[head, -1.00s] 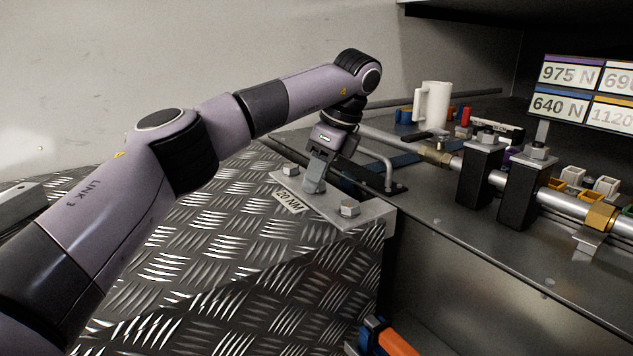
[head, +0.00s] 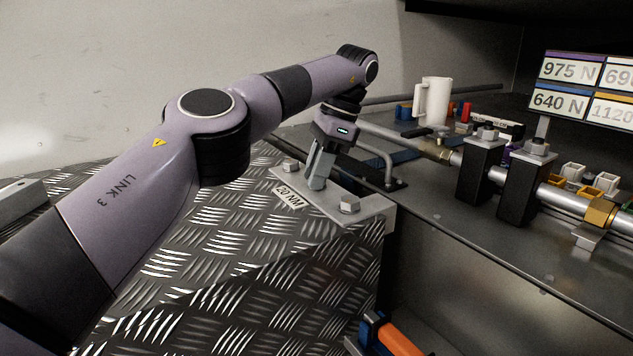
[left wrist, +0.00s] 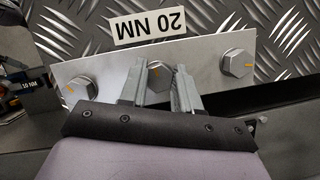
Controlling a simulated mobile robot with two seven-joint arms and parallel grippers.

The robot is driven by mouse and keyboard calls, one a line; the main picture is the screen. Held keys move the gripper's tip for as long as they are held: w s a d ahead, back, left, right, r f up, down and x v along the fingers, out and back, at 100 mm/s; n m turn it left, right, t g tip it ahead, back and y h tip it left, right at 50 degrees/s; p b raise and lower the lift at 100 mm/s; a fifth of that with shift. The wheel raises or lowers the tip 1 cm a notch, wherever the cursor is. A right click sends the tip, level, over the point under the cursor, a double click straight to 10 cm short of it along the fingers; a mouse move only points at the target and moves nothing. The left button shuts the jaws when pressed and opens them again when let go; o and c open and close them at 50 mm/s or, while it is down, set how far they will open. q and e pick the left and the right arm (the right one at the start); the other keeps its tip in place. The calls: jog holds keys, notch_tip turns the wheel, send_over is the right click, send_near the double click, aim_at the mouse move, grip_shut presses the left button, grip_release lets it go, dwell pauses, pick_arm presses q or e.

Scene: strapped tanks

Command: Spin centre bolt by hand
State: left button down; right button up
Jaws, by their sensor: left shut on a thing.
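A flat metal plate (head: 375,212) on the chequer-plate surface carries three hex bolts in a row, beside a "20 NM" label (head: 288,196). My left gripper (head: 317,182) points down at the middle of the plate and is shut on the centre bolt (left wrist: 158,74), one finger on each side of its head in the left wrist view. The fingers hide this bolt in the head view. The outer bolts, one at the far end (head: 290,166) and one at the near end (head: 349,205), stand clear of the fingers. Orange marks show on the bolt heads. My right gripper is not in view.
Right of the plate, a grey bench holds a white jug (head: 433,102), a metal pipe in black clamps (head: 480,170) and small coloured parts. A sign with force values (head: 575,88) stands behind. An orange-handled tool (head: 398,340) lies lower down.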

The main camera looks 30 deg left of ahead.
pick_arm(q)
jog(key=shift+f+n+g, duration=0.2)
jog(key=shift+n+g, duration=0.1)
jog(key=shift+n, duration=0.5)
jog(key=shift+h, duration=0.3)
jog(key=c, duration=0.7)
grip_release()
jog(key=shift+r, duration=0.15)
jog(key=o, duration=0.5)
jog(key=shift+o, duration=0.2)
jog(key=shift+s, duration=0.1)
jog(key=shift+m, duration=0.6)
